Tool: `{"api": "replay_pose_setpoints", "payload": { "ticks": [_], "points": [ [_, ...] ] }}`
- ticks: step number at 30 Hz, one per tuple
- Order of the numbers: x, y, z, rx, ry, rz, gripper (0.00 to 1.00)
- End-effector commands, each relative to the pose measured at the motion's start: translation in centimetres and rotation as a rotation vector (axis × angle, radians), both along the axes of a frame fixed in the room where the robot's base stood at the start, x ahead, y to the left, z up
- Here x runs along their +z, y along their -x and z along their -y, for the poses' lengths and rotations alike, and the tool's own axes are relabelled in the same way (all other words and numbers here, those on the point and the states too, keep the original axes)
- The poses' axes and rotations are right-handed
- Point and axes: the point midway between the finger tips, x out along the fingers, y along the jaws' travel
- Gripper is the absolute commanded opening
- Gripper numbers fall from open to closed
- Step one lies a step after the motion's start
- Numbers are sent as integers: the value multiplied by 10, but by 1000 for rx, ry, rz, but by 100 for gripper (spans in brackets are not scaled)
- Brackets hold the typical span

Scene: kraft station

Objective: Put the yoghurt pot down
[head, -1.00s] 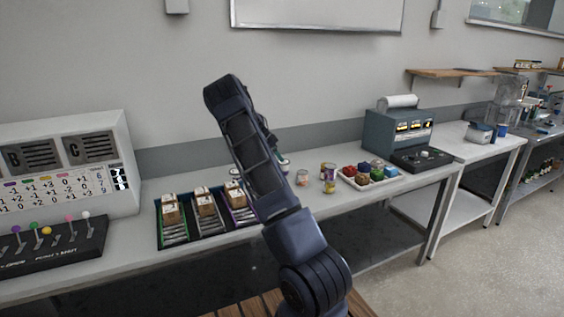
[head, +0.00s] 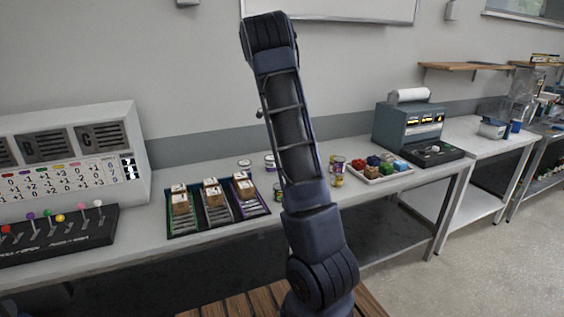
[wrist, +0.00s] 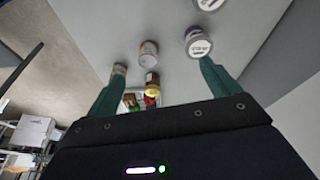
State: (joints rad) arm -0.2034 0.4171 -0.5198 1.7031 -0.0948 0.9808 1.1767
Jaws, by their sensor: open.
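My gripper (wrist: 162,72) is open in the wrist view, with its two green fingers apart and nothing held between them. A small white-lidded pot with a purple band (wrist: 198,41), which looks like the yoghurt pot, stands on the grey counter just beyond the right fingertip. I cannot tell whether they touch. A similar white-lidded pot (wrist: 209,4) is cut off at the top edge. In the head view, one white-lidded pot (head: 244,163) and a purple-banded pot (head: 269,162) stand left of my arm. My gripper is not visible there.
A labelled can (wrist: 148,48) and a yellow-topped jar (wrist: 152,91) stand near the fingers. Bare counter lies around the pots.

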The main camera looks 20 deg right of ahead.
Motion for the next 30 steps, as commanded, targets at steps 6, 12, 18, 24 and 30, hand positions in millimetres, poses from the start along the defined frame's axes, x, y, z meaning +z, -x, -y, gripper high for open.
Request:
{"api": "replay_pose_setpoints", "payload": {
  "ticks": [6,12,18,24,30],
  "points": [
    [37,53,-25,162,-87,15,88],
    [66,104,-50,324,-140,35,88],
    [89,157,-76,495,-172,59,88],
    [107,213,-103,671,-181,85,88],
    [117,270,-128,848,-163,108,88]
  ]
}}
